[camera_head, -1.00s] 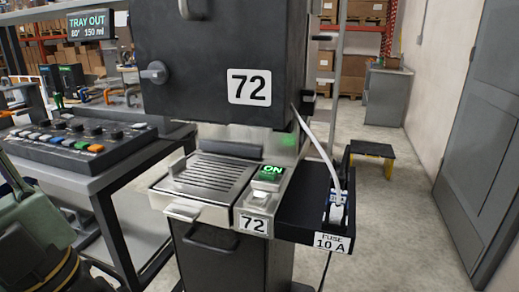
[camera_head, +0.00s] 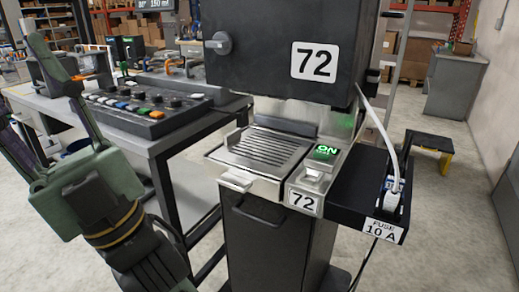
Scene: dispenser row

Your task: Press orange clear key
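The orange key (camera_head: 157,115) is at the right end of the front row of small coloured keys on a dark sloped control panel (camera_head: 185,125). The panel lies on a grey table at left centre, with black knobs behind the keys. Nothing covers the orange key. My green and black arm (camera_head: 85,185) stands at the left, in front of the table and left of the panel.
The dispenser marked 72 (camera_head: 270,50) stands right of the panel, with a slotted tray (camera_head: 262,152) and a lit ON key (camera_head: 326,152). A black fuse shelf (camera_head: 350,195) juts out at its right. A device with an orange handle stands behind my arm. Floor is free at front right.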

